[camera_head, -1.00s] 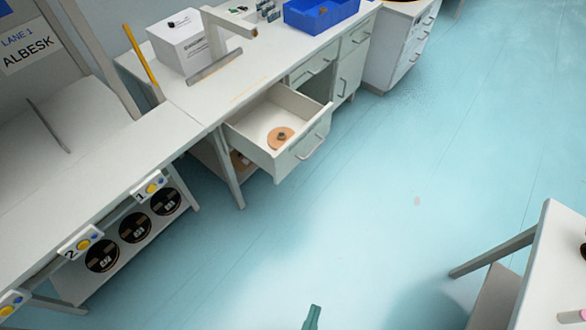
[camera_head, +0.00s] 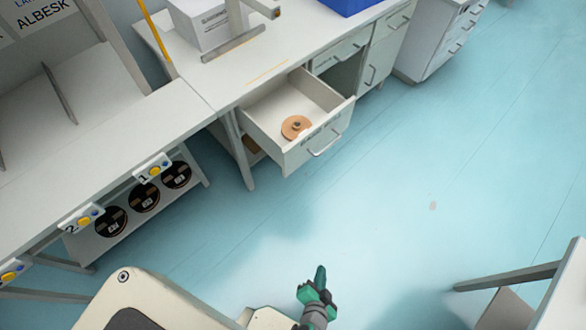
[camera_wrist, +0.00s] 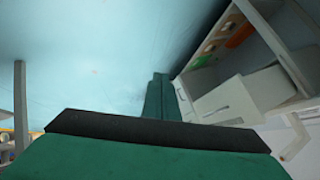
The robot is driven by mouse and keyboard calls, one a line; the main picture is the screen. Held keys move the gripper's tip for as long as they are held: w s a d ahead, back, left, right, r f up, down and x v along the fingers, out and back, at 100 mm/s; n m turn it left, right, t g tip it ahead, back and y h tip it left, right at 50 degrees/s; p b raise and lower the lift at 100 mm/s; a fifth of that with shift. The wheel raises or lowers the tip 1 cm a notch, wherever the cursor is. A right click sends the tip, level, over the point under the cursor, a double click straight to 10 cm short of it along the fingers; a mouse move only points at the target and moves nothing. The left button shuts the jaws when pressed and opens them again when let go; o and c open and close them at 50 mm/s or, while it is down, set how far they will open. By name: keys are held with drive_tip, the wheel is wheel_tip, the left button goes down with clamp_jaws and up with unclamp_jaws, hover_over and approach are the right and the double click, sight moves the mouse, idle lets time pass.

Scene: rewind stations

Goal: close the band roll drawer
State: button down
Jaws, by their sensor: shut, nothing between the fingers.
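The band roll drawer (camera_head: 318,152) is pulled out from under the workbench in the head view. Its white front has a metal bar handle (camera_head: 325,146). A tan roll (camera_head: 296,127) with a dark hub lies flat inside it. My gripper (camera_head: 320,272), green and dark, is shut and empty over the floor, well in front of the drawer and apart from it. In the wrist view its green fingers (camera_wrist: 160,95) are together. A pale drawer-like front with a handle (camera_wrist: 222,105) shows to their right there; I cannot tell for certain which it is.
A workbench top (camera_head: 190,85) carries a white box (camera_head: 200,25) and a blue bin (camera_head: 340,4). A rack with several black reels (camera_head: 145,197) stands at left. Another table (camera_head: 565,290) is at lower right. The floor (camera_head: 420,200) between is clear.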

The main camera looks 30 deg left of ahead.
drive_tip(key=w+a+f+g+y, duration=0.1)
drive_tip(key=w+a+f+y, duration=0.15)
drive_tip(key=w+f, duration=0.2)
drive_tip(key=g+y, duration=0.2)
drive_tip(key=y, duration=1)
approach(287, 163)
drive_tip(key=shift+n, duration=0.4)
drive_tip(key=x, duration=0.6)
drive_tip(key=shift+a+r, duration=0.25)
